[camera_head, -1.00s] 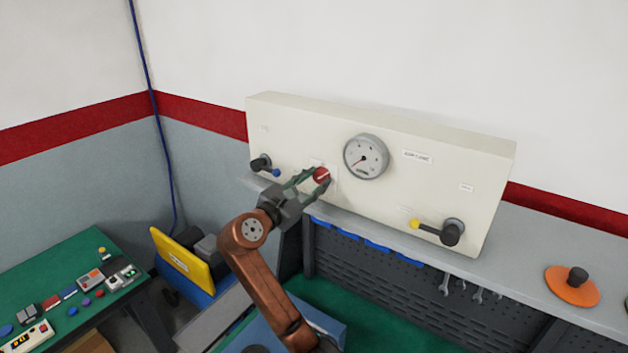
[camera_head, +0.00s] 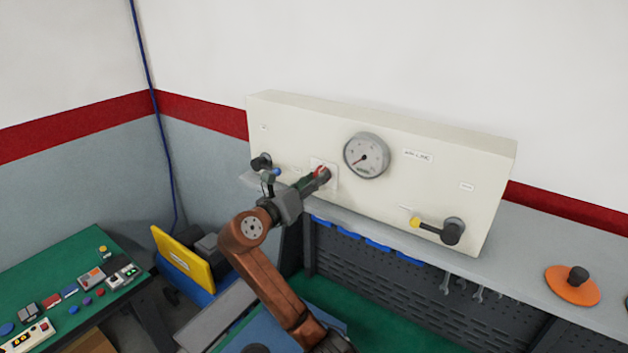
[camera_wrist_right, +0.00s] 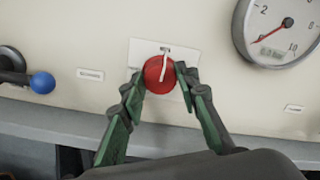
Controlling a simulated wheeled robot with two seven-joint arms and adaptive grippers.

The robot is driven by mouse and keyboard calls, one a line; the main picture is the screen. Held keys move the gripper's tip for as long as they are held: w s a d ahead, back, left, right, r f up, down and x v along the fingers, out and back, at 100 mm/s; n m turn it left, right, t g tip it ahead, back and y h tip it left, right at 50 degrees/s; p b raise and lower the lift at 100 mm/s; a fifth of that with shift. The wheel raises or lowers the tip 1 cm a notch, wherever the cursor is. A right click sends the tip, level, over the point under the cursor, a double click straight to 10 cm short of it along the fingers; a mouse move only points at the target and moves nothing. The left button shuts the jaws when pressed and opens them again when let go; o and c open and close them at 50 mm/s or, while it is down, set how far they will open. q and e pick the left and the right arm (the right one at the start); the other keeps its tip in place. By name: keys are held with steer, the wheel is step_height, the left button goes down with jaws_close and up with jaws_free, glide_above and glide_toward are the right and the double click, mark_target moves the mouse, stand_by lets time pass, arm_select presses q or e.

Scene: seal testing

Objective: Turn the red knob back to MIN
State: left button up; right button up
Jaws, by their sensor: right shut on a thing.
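The red knob (camera_wrist_right: 158,75) sits on the front of the cream panel (camera_head: 420,188), on a pale label plate left of the round gauge (camera_head: 367,156). It carries a white pointer line, which points up and slightly right in the right wrist view. My right gripper (camera_head: 318,175) is shut on the knob, with one green-padded finger on each side, as the right wrist view (camera_wrist_right: 157,84) also shows. In the head view the fingers partly hide the knob (camera_head: 320,171). The gauge needle points toward the lower left in the head view. My left gripper is not in view.
A blue-tipped lever (camera_head: 275,171) is on the panel left of the knob, close to my right gripper. A yellow-tipped lever (camera_head: 440,230) is at the panel's lower right. An orange disc (camera_head: 572,287) with a black knob lies on the grey shelf.

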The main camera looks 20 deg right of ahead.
steer(key=shift+n, duration=0.5)
steer(key=o, duration=1.2)
steer(key=shift+d, duration=0.15)
steer(key=shift+c, duration=0.2)
steer(key=shift+a, duration=0.25)
steer(key=v, duration=1.1)
steer(key=shift+s+a, duration=0.3)
